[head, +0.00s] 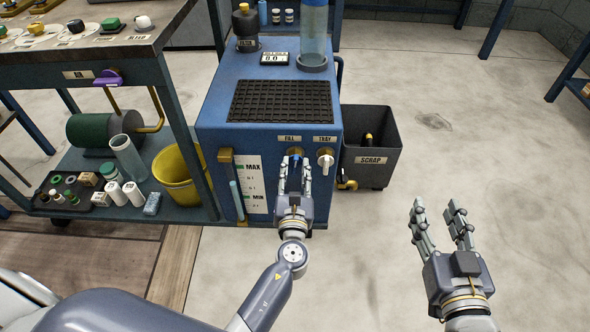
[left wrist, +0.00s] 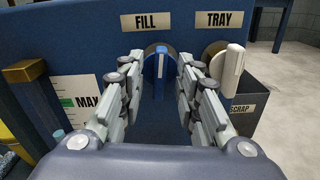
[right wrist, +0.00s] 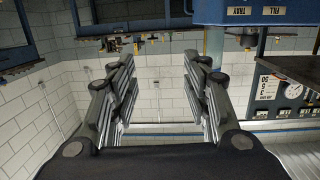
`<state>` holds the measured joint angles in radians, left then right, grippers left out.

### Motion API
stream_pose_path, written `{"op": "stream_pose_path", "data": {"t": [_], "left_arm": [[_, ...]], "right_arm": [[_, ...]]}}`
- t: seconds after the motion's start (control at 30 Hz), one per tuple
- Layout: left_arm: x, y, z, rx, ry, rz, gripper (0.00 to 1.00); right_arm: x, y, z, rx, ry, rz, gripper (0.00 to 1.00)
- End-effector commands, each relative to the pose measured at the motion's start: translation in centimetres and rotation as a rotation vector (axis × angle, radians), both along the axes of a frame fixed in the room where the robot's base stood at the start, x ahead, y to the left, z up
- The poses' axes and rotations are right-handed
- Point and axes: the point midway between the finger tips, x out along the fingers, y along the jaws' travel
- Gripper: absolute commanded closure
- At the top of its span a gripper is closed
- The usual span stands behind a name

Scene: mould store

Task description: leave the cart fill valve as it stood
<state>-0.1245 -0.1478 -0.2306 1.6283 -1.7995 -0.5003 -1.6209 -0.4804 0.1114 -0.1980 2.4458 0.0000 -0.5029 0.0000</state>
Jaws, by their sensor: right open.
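The blue cart (head: 215,105) has a FILL valve with a blue lever (left wrist: 160,70), which stands upright under the FILL label (left wrist: 145,21). The lever also shows small in the head view (head: 296,162). My left gripper (head: 294,170) is open in front of it. In the left wrist view its fingers stand on either side of the lever, with gaps on both sides. The white TRAY valve lever (left wrist: 229,63) sits to the right and tilts slightly. My right gripper (head: 437,208) is open and empty over bare floor.
A grey SCRAP bin (head: 371,175) stands against the cart's right side. A yellow bucket (head: 180,178) and bottles are on the workbench's lower shelf at left. A sight gauge (head: 237,200) is left of my left gripper. The right floor is clear.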

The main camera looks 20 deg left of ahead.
Motion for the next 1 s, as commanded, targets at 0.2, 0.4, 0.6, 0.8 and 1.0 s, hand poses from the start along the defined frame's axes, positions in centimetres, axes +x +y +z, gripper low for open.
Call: {"op": "stream_pose_path", "data": {"t": [0.2,0.4,0.6,0.8,1.0], "left_arm": [[0.8,0.2,0.0,0.0,0.001,-0.001,0.69],[0.8,0.2,0.0,0.0,0.0,-0.001,0.74],[0.8,0.2,0.0,0.0,0.0,0.0,1.0],[0.8,0.2,0.0,-0.02,-0.007,0.0,1.0],[0.8,0.3,0.1,-0.123,-0.038,0.0,1.0]], "right_arm": [[0.1,0.1,0.5,0.007,-0.025,0.002,0.56],[0.1,0.1,0.5,0.007,-0.025,0.002,0.56],[0.1,0.1,0.5,0.007,-0.024,0.001,0.56],[0.1,0.1,0.5,0.008,-0.029,0.001,0.56],[0.4,0.5,2.4,0.031,-0.121,0.008,0.56]]}}
